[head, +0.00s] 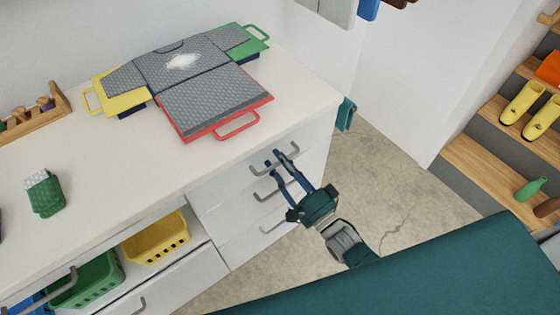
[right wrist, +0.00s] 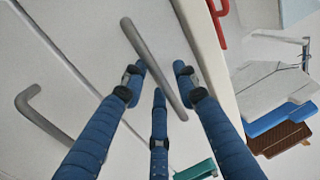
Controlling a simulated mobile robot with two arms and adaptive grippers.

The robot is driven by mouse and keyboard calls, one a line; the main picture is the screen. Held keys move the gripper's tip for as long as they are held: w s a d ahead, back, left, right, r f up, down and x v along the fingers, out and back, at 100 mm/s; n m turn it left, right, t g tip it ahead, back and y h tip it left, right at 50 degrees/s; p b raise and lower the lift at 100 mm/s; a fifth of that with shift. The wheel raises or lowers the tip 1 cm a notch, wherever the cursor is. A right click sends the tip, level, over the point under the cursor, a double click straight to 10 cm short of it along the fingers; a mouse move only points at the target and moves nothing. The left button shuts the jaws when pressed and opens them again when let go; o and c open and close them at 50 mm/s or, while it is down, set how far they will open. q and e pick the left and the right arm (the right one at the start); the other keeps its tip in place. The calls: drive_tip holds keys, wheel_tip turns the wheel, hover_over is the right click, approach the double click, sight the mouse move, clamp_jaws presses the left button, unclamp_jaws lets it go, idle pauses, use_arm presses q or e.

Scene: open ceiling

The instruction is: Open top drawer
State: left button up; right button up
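The top drawer (head: 228,178) is in the white cabinet below the right part of the counter and looks shut. Its grey bar handle (head: 258,170) runs along the front; the handle also shows in the right wrist view (right wrist: 150,60). My right gripper (head: 274,158) is at this handle with its blue fingers spread. In the right wrist view, the bar runs slantwise between the open fingers (right wrist: 159,72); I cannot tell whether any finger touches it. My left gripper is not in view.
Yellow (head: 155,240) and green (head: 88,280) baskets stand in the open shelf to the left. A red-handled board (head: 215,105) lies on the counter. Wooden steps (head: 490,150) with boots rise at the right; floor between is clear.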

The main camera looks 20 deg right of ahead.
clamp_jaws()
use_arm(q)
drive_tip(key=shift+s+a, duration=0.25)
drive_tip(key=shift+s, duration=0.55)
use_arm(e)
drive_tip(key=shift+s, duration=0.15)
